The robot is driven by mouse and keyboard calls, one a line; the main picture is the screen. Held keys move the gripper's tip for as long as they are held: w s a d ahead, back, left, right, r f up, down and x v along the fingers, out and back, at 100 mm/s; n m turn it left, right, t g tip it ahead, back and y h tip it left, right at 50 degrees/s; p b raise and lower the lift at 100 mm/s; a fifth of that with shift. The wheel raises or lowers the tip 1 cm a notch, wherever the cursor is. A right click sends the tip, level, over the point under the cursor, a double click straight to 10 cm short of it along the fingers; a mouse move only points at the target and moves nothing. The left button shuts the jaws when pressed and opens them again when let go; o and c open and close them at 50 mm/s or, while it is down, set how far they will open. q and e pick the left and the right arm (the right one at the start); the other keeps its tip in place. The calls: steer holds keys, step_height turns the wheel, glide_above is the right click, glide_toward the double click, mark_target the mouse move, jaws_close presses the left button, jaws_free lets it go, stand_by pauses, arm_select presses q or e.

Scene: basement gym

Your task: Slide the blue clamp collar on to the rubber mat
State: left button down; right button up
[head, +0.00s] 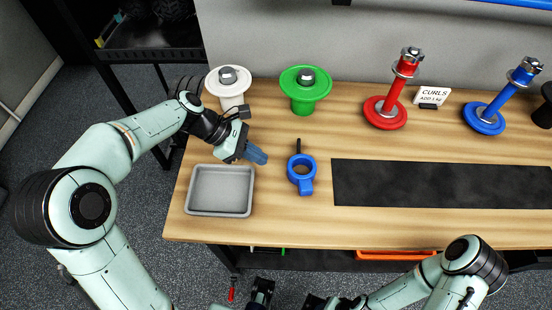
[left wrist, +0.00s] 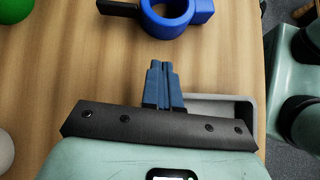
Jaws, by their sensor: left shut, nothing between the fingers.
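The blue clamp collar (head: 301,172) lies flat on the wooden bench, with a black lever toward the back and a blue lug toward the front. The black rubber mat (head: 440,184) lies to its right, with a narrow strip of wood between them. My left gripper (head: 262,157) is shut and empty, to the left of the collar and apart from it. In the left wrist view the closed blue fingertips (left wrist: 158,66) point toward the collar (left wrist: 176,14), which is cut off by the top edge. My right gripper (head: 262,290) is only partly visible at the bottom edge.
A grey tray (head: 220,213) sits left of the collar, near the front edge. Along the back stand a white spool (head: 229,101), a green spool (head: 306,105), a red post (head: 395,100), a white "CURLS" card (head: 432,96) and a blue post (head: 500,105). Bare wood surrounds the collar.

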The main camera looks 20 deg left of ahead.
arm_select(q)
steer(key=d, duration=0.3)
steer(key=w+d, duration=0.1)
steer(key=shift+d+f, duration=0.35)
steer(key=w+d+p, duration=0.1)
steer(key=d+p, duration=0.1)
steer(key=d, duration=0.4)
steer(key=w+d+p, duration=0.1)
steer(key=d+p, duration=0.2)
steer(key=d, duration=0.4)
steer(key=w+d+p, duration=0.1)
steer(key=d+p, duration=0.2)
steer(key=d, duration=0.3)
steer(key=shift+w+d+r, duration=0.15)
steer(key=shift+w+d, duration=0.15)
steer(key=shift+w, duration=0.1)
steer(key=shift+d+p, duration=0.35)
steer(key=shift+d, duration=0.05)
steer(key=shift+f, duration=0.2)
arm_select(e)
steer(key=w+r, duration=0.4)
steer(key=r, duration=0.5)
steer(key=shift+w+r+t, duration=0.3)
steer(key=shift+w, duration=0.05)
